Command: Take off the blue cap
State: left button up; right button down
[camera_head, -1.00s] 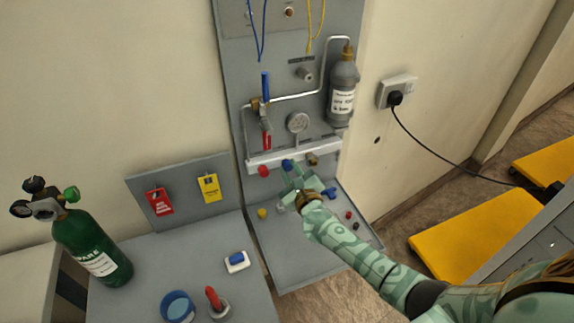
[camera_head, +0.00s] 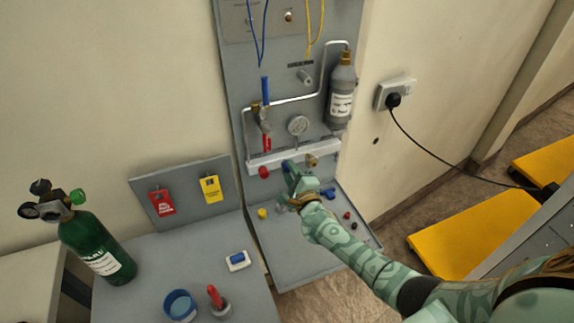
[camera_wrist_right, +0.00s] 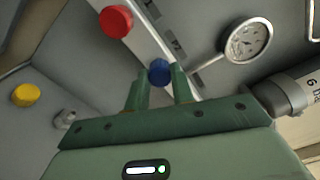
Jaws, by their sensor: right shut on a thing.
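The blue cap (camera_wrist_right: 159,72) is on the front of the pale manifold bar (camera_head: 325,149) low on the grey panel. My right gripper (camera_wrist_right: 159,85) is around the blue cap, with one finger on each side, and shut on it. In the head view the right gripper (camera_head: 289,170) reaches up to the bar and largely covers the cap. The red cap (camera_head: 263,172) is left of it on the bar; it also shows in the wrist view (camera_wrist_right: 116,21). A brass fitting (camera_head: 312,161) is to its right. My left gripper is not in view.
A gauge (camera_head: 297,125) and a grey cylinder (camera_head: 341,92) sit above the bar. A green cylinder (camera_head: 95,245) stands at left. The shelf front is clear.

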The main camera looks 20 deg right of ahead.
jog(key=n, duration=0.3)
jog(key=shift+p, duration=0.4)
jog(key=n, duration=0.2)
jog(key=shift+n+p, duration=0.3)
jog(key=shift+p, duration=0.05)
jog(key=shift+n, duration=0.6)
jog(key=shift+s+f+n+p, duration=0.1)
jog(key=shift+n+p, duration=0.25)
jog(key=shift+n, duration=1.45)
jog(key=n, duration=0.3)
